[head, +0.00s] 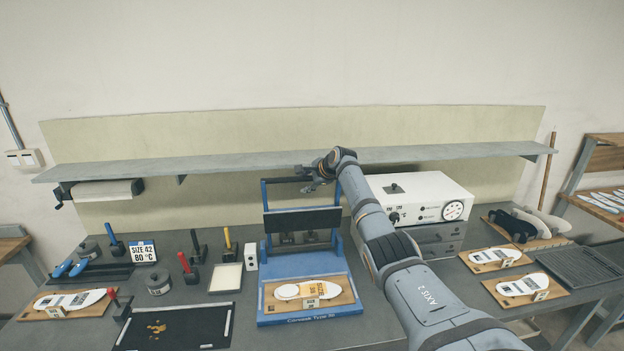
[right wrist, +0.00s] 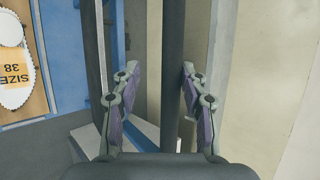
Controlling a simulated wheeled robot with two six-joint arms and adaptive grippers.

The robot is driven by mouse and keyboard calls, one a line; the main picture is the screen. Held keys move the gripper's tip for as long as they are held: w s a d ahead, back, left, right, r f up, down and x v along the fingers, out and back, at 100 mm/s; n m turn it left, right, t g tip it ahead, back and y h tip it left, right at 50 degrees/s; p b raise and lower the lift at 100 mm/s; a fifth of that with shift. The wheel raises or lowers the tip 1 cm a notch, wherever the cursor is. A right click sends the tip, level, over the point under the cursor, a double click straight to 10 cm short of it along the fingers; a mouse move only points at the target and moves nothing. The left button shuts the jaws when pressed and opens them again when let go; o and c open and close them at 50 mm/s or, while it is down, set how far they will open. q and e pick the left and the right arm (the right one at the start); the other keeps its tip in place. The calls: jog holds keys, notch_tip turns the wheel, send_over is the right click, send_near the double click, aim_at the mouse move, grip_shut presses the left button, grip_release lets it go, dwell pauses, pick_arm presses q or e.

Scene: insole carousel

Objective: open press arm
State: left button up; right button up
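The blue press (head: 310,310) stands mid-table, with a white insole (head: 287,291) on a wooden board in its base. Its press arm is raised: blue side bars (head: 265,222) stand upright, carrying a dark plate (head: 302,221) and a dark handle bar (head: 285,180) on top. My right gripper (head: 312,180) is at the right part of that handle. In the right wrist view my right gripper (right wrist: 160,72) is open, with the dark bar (right wrist: 173,40) between its fingers, nearer the right finger. Contact is unclear. My left gripper is not in view.
A white control box (head: 430,188) with a gauge stands right of the press, close under my arm. A long grey shelf (head: 230,164) runs behind the handle. Insole boards (head: 495,258) lie at right; tools and a dark tray (head: 175,330) lie at left.

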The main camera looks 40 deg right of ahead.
jog(key=v, duration=1.1)
jog(key=shift+s+r, duration=0.2)
